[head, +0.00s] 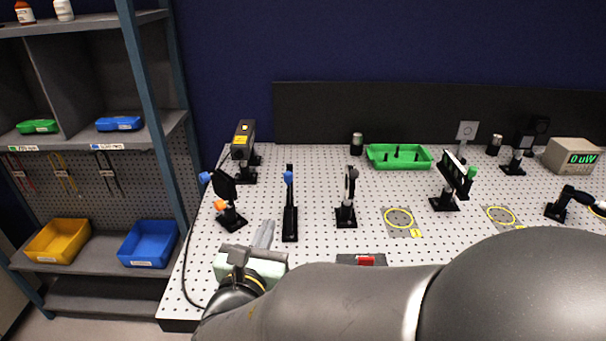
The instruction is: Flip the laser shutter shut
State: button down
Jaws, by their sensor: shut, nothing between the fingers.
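A slim black upright piece with a blue tip (289,205) stands on the perforated table, right of a tilted black mount with blue and orange knobs (225,188). It looks like the laser shutter, but I cannot be sure, and whether it is shut cannot be told. The black laser box (243,142) with a yellow label stands behind them. My gripper (265,232) is shut and empty at the table's near left. Its grey fingers point away, in front of the gap between the mount and the slim piece, apparently apart from both.
The perforated table (330,170) also holds another black mount (347,200), a green tray (399,157), a black-framed optic (453,180) and a meter reading 0 uW (573,156). Shelves with bins (152,243) stand left. My arm hides the near right table.

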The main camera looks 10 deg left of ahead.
aim_at(288, 180)
jog(key=w+p, duration=0.1)
jog(key=w, duration=0.6)
jog(key=w+p, duration=0.1)
jog(key=w, duration=0.5)
jog(key=shift+w+a+p, duration=0.2)
jog(key=shift+w+p, duration=0.15)
jog(key=shift+w, duration=0.05)
jog(key=shift+w, duration=0.1)
